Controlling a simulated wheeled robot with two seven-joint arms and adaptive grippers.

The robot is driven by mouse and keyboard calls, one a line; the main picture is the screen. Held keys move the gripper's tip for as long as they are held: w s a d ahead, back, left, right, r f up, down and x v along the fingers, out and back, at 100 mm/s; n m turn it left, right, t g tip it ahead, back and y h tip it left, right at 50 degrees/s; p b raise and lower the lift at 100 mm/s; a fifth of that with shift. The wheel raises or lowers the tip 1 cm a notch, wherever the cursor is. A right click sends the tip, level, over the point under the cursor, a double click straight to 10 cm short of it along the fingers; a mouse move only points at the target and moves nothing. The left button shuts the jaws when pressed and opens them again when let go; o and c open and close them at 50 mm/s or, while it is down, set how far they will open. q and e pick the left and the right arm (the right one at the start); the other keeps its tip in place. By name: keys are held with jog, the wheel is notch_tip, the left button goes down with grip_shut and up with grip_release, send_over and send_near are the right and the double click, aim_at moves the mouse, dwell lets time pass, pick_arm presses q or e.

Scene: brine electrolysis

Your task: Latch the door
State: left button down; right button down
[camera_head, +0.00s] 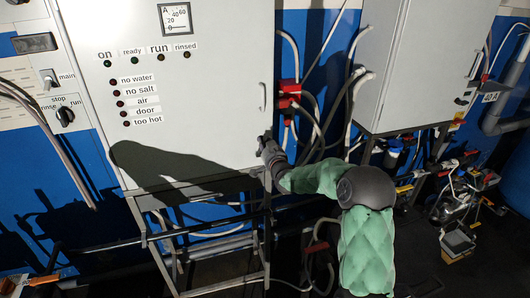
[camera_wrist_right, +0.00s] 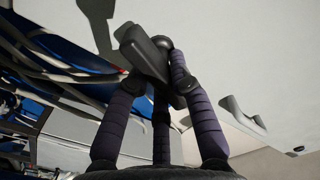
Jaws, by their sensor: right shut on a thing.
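The cabinet door (camera_head: 205,105) is a large light grey panel, and it looks closed or nearly closed; I cannot tell whether it is latched. It fills the upper right of the right wrist view (camera_wrist_right: 260,60). A black latch handle (camera_wrist_right: 145,52) sits at the door's edge, tilted in the wrist view. My right gripper (camera_head: 268,148) is at the door's lower right edge, its fingers (camera_wrist_right: 160,80) closed around the black handle. The handle is mostly hidden by the gripper in the head view. My left gripper is not in view.
A pale pull handle (camera_head: 262,97) is on the door above my right gripper. Red connectors (camera_head: 289,95) and cables hang just right of the door. A second grey cabinet (camera_head: 405,65) stands further right. A metal frame (camera_head: 210,235) is below the door.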

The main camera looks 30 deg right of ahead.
jog(key=m+b, duration=0.4)
jog(key=b, duration=0.1)
jog(key=m+b, duration=0.4)
jog(key=b, duration=0.2)
jog(key=f+m+b, duration=0.1)
jog(key=m+b, duration=0.3)
jog(key=b, duration=0.2)
jog(key=shift+f, duration=0.1)
jog(key=shift+m+b, duration=1)
jog(key=shift+b, duration=0.35)
jog(key=c, duration=1.1)
grip_release()
jog(key=v, duration=1.2)
jog(key=shift+d, duration=0.1)
